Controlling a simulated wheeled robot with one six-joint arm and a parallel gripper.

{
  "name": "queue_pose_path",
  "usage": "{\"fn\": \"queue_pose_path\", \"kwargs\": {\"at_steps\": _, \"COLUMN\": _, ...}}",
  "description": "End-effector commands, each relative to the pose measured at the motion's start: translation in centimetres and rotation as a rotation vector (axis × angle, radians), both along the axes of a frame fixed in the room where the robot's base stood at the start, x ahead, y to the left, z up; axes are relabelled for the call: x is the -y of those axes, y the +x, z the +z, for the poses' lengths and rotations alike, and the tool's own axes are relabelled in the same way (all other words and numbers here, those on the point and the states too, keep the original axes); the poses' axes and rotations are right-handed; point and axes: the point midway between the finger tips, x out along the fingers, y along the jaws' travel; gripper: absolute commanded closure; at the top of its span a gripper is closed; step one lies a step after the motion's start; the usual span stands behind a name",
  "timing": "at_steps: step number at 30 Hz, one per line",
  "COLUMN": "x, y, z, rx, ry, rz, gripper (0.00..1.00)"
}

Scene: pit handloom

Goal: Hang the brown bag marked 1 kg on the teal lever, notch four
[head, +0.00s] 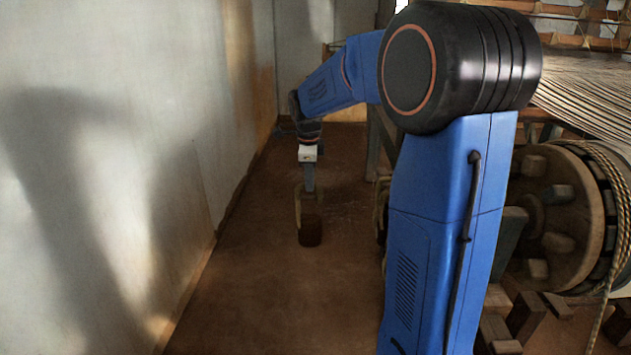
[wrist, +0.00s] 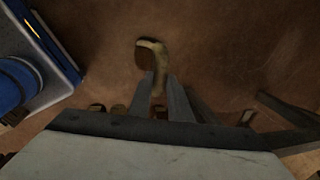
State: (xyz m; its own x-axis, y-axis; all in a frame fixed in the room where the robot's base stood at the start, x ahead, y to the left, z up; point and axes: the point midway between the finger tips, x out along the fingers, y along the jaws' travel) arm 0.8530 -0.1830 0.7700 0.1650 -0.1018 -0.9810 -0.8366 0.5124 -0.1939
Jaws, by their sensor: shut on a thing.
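My gripper (head: 309,182) hangs pointing down at the end of my outstretched arm in the head view. It is shut on the pale loop (wrist: 157,47) of a small brown bag (head: 310,231), which hangs below the fingers. In the wrist view the loop stands out past my fingertips (wrist: 160,82), and the brown bag shows beside it. The bag's mark cannot be read in either view. I cannot make out the teal lever or its notches in these frames.
A pale wall (head: 110,130) runs along the left. The brown floor (head: 280,300) between wall and loom is mostly clear. A large wooden roller wheel (head: 560,215) with blocks stands at the right, under stretched warp threads (head: 590,90). A rope (head: 606,290) hangs at its edge.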

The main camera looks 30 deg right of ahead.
Motion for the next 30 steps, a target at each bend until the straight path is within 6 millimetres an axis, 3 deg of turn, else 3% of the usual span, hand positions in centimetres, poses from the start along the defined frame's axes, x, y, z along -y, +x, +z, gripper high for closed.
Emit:
{"fn": "queue_pose_path", "kwargs": {"at_steps": 15, "x": -2.6, "y": 1.6, "z": 0.4, "rx": 0.003, "ry": 0.000, "rz": 0.001, "gripper": 1.00}}
{"fn": "queue_pose_path", "kwargs": {"at_steps": 30, "x": -3.3, "y": 2.0, "z": 0.5, "rx": 0.002, "ry": 0.000, "rz": -0.001, "gripper": 1.00}}
